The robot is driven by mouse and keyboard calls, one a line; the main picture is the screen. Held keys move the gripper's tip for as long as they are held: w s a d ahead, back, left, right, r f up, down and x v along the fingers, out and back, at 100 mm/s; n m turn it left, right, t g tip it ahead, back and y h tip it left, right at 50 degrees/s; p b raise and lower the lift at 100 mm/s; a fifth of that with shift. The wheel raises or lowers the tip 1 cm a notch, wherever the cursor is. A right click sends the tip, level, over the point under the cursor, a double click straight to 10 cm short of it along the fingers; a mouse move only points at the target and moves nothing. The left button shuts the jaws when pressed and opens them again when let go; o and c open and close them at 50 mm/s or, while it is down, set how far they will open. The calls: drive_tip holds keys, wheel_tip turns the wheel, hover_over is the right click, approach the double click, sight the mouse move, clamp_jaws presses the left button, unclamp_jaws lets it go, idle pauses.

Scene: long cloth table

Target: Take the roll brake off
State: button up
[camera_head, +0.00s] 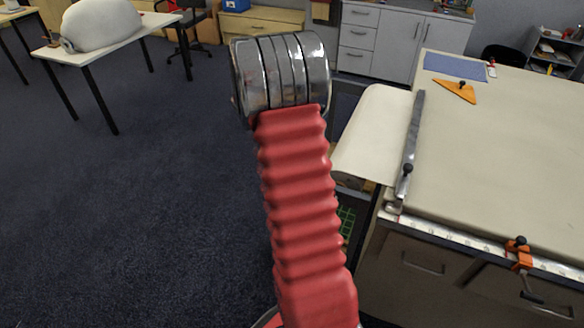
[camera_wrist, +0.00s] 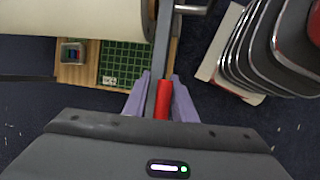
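My gripper (camera_wrist: 161,82) shows in the wrist view as two lavender fingers, standing apart. A red handle-like piece (camera_wrist: 163,99), which looks like the roll brake's lever, lies between them. A grey bar (camera_wrist: 162,45) runs up the picture from beside the red piece, close to the end of the cream roll (camera_wrist: 75,18). I see no clear grip on the red piece. In the head view my arm hides my gripper and the red piece.
A metal bar with a black knob (camera_head: 412,145) lies along the table's left edge, and an orange clamp (camera_head: 519,254) sits on its front edge. Below the roll is a shelf with a green gridded mat (camera_wrist: 122,60).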

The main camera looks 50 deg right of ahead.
drive_tip(key=shift+o, duration=1.1)
drive_tip(key=shift+s, duration=0.1)
drive_tip(key=v, duration=1.3)
drive_tip(key=shift+w+a+r, duration=0.2)
drive_tip(key=shift+r, duration=0.05)
